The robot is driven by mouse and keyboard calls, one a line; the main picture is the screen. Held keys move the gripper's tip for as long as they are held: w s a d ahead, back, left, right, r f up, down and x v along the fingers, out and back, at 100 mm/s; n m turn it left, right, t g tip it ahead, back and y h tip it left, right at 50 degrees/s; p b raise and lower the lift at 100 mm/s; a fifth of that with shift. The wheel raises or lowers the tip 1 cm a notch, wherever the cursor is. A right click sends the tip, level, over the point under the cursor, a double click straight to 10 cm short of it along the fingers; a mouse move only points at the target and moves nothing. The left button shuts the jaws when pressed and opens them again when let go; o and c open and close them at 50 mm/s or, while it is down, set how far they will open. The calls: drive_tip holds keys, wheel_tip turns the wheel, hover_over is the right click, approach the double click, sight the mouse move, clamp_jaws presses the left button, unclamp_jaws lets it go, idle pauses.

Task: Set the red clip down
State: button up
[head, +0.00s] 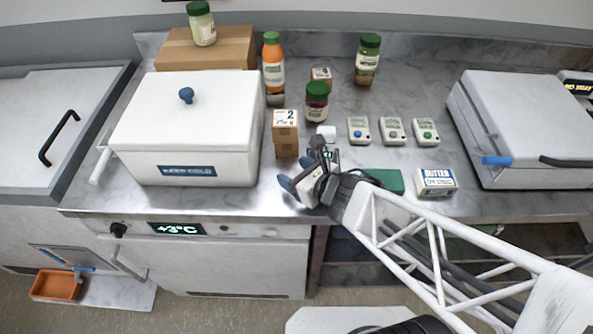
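I cannot make out a red clip anywhere in the head view. My gripper (325,146) hangs over the counter near its front edge, just right of the small brown box marked 2 (285,133). Its fingers are small and partly hidden by its own wrist body, so I cannot tell whether they are open or shut or hold anything. A small white piece (326,132) shows at the gripper's far end; I cannot tell what it is.
A white cold box (188,130) stands left. Behind are a dark red jar with green lid (316,105) and an orange bottle (273,65). Right are several small meters (392,130), a green block (384,181) and a butter pack (436,181).

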drive_tip(key=shift+r, duration=0.15)
drive_tip(key=shift+s+d, duration=0.1)
drive_tip(key=shift+v, duration=5.85)
drive_tip(key=shift+r, duration=0.1)
